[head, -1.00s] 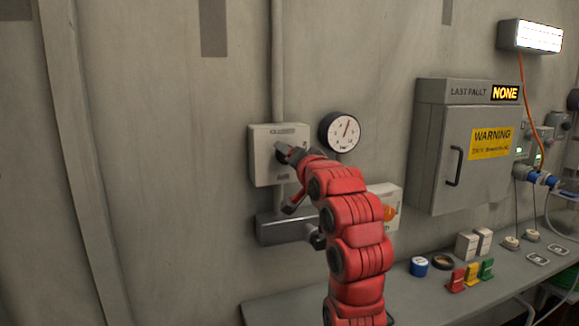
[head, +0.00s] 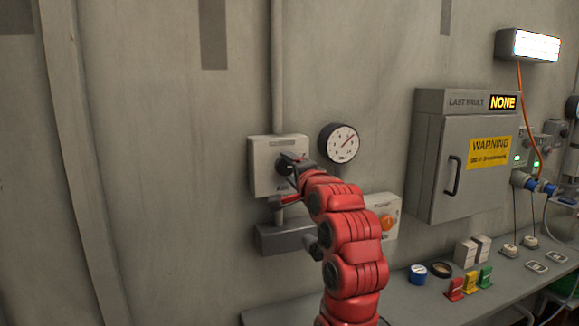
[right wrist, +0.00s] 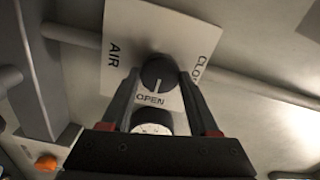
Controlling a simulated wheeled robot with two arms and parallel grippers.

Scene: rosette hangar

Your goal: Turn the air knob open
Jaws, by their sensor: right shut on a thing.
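The dark round air knob (right wrist: 158,72) sits on a pale square plate (right wrist: 196,35) with the words AIR, OPEN and CLOSED, the last partly cut off. A short pale mark on the knob lies on the side of the word OPEN. My right gripper (right wrist: 160,78) is shut on the knob, one finger on each side. In the head view the plate (head: 262,150) is on the wall, and my right gripper (head: 288,163) hides most of the knob. My left gripper is not in view.
A round gauge (head: 339,143) is right of the plate. An orange knob (head: 387,222) on a box is lower right. A grey cabinet (head: 430,165) stands out from the wall. A bench (head: 400,297) below carries several small items. The wall at left is clear.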

